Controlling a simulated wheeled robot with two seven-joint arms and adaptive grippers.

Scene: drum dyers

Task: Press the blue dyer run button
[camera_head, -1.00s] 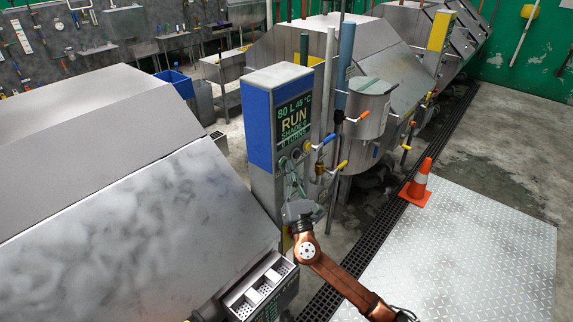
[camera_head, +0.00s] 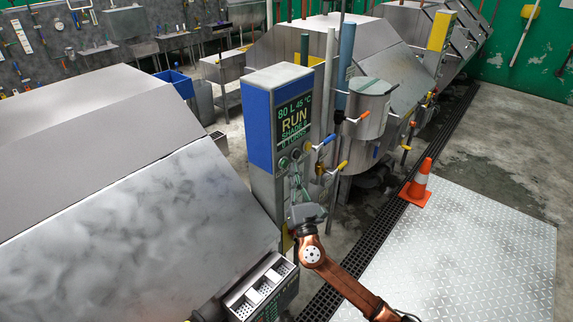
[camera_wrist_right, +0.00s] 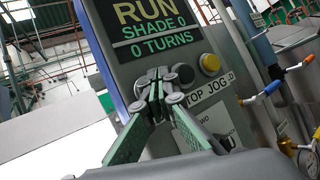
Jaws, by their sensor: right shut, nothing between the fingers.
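The blue-sided dyer control box (camera_head: 258,128) stands upright near the middle of the head view. Its screen (camera_head: 293,120) reads RUN, and the wrist view shows the screen (camera_wrist_right: 148,25) with SHADE 0 and 0 TURNS. My right gripper (camera_head: 295,170) is shut and empty at the box's front. Its fingertips (camera_wrist_right: 157,80) overlap the panel left of the grey button and may hide another button; contact cannot be told.
Pipes and a valve with a blue handle (camera_head: 325,141) stand just right of the box. A large metal dyer housing (camera_head: 130,215) fills the left. An orange cone (camera_head: 417,185) stands by the floor grate, with open plate floor (camera_head: 470,250) at right.

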